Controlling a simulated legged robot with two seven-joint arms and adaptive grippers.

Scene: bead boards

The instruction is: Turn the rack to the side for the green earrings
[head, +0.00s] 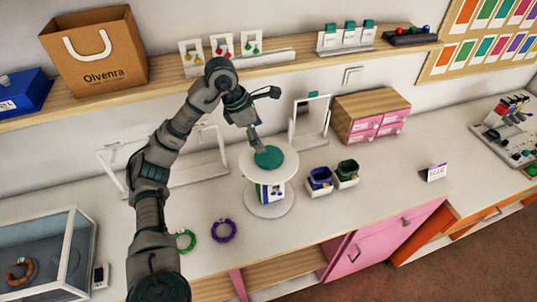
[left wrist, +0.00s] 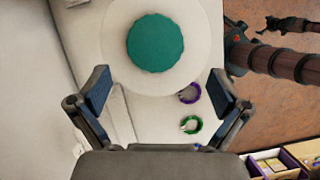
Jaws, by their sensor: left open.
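The white round rack (head: 270,206) stands on the counter, with a teal disc (head: 269,156) on its top plate. The side facing the head camera carries a white and blue panel with small details I cannot make out. My left gripper (head: 258,138) is just above the teal disc. In the left wrist view, its fingers (left wrist: 158,92) are apart and empty, with the teal disc (left wrist: 155,43) and round white top (left wrist: 205,65) ahead of them. A card with green earrings (head: 251,44) stands on the shelf beside red and yellow ones.
A purple ring (head: 223,231) and a green ring (head: 185,240) lie left of the rack's base. A framed mirror (head: 309,119) and pink drawers (head: 372,120) are behind.

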